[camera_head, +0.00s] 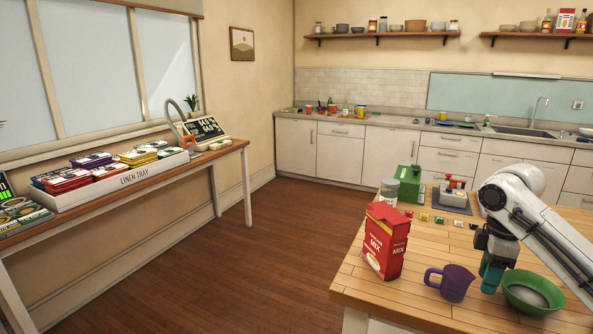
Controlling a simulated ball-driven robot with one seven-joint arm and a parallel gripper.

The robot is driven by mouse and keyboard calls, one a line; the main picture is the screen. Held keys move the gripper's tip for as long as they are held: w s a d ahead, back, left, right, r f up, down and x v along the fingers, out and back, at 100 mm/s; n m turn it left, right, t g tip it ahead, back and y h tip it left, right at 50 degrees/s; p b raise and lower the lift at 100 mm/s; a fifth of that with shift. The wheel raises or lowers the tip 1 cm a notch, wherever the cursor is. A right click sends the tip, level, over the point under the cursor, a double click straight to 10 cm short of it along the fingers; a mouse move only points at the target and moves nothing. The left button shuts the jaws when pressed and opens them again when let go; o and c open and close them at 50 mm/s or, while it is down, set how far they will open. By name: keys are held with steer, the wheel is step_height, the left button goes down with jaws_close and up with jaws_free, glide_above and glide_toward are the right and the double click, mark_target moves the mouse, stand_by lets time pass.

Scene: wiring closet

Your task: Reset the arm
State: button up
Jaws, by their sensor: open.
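My white arm reaches in from the right edge over the wooden table (360,287). My gripper (491,272) points down at its end, low over the table between a purple mug (456,284) and a green bowl (530,292). Its jaws are open. The teal shape at its tip is small, and I cannot tell whether it touches the tabletop. The bowl's left rim is close to the gripper. The mug stands upright just left of it, handle to the left.
A red mix box (385,242) stands on the table left of the mug. Behind are a jar (388,192), a green box (409,183), a grey device (453,198) and several small coloured blocks. The floor between is clear.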

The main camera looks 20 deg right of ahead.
steer(key=w+a+f+t+y, duration=0.1)
steer(key=w+a+f, duration=0.25)
steer(key=a, duration=0.55)
steer(key=w+a+f+t+y, duration=0.1)
steer(key=w+a+f+t, duration=0.2)
steer(key=a, duration=0.6)
steer(key=s+a+f+m+y, duration=0.1)
steer(key=a+f, duration=0.2)
steer(key=a, duration=0.3)
steer(key=s+a+f+m+y, duration=0.1)
steer(key=a+f, duration=0.3)
steer(key=a, duration=0.3)
steer(key=s+a+f+m+g+h, duration=0.1)
steer(key=s+a+f+m, duration=0.35)
steer(key=s+f, duration=0.55)
steer(key=s+d+f+g+h, duration=0.1)
steer(key=s+d, duration=0.1)
steer(key=s, duration=0.6)
steer(key=s+d+f+m+h, duration=0.1)
steer(key=s+d+h, duration=0.1)
steer(key=s, duration=0.7)
steer(key=shift+g, duration=0.4)
